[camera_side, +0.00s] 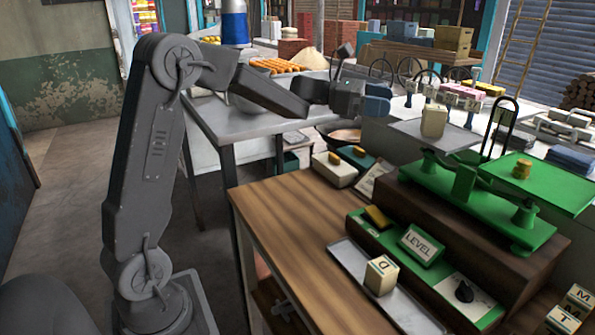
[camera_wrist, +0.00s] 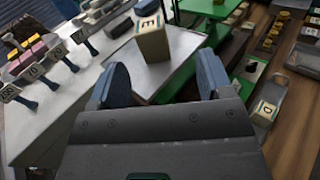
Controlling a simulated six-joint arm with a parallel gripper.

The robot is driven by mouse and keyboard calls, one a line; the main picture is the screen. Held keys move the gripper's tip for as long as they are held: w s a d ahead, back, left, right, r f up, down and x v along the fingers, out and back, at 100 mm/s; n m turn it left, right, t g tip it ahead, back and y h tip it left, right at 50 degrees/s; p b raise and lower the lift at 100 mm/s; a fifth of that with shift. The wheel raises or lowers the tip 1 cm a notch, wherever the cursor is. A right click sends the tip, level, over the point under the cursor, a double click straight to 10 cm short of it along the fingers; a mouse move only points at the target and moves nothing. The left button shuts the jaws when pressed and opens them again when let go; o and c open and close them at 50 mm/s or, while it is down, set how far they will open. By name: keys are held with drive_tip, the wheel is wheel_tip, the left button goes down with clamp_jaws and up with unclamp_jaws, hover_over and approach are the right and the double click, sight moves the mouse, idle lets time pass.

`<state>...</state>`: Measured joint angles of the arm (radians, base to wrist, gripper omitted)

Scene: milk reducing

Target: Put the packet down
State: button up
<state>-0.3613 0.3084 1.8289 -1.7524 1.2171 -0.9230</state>
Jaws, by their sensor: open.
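A cream packet (camera_side: 433,121) stands upright on the grey left pan (camera_side: 405,127) of a green balance scale (camera_side: 455,190). In the wrist view the packet (camera_wrist: 152,40) shows a letter that looks like E, and it stands on the grey pan (camera_wrist: 190,45). My gripper (camera_side: 377,98) is to the left of the packet in the side view. Its blue fingers (camera_wrist: 160,78) are apart with nothing between them, and the packet is just beyond their tips. Another cream packet marked D (camera_side: 381,277) stands on a metal tray (camera_side: 350,256) in front.
A green unit with a LEVEL sign (camera_side: 421,244) and a black knob stands before the scale. The right pan (camera_side: 545,185) carries small brass-coloured weights (camera_side: 522,169). More lettered packets (camera_side: 570,308) are at lower right. The wooden tabletop (camera_side: 290,230) is clear at left.

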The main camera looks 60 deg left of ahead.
drive_tip(key=s+d+f+m+g+y, duration=0.2)
drive_tip(key=s+d+m+g+y, duration=0.35)
drive_tip(key=s+d+m, duration=0.8)
drive_tip(key=s+a+f+m+y, duration=0.2)
drive_tip(key=s+m, duration=0.4)
drive_tip(key=s, duration=0.3)
drive_tip(key=s+a+f+m+y, duration=0.3)
drive_tip(key=s+f+m+y, duration=0.2)
drive_tip(key=s, duration=0.4)
drive_tip(key=shift+s+f+m+g, duration=0.2)
drive_tip(key=shift+f+m+g, duration=0.25)
drive_tip(key=shift+f+m, duration=0.4)
drive_tip(key=shift+o, duration=0.4)
drive_tip(key=shift+f, duration=0.1)
idle(0.3)
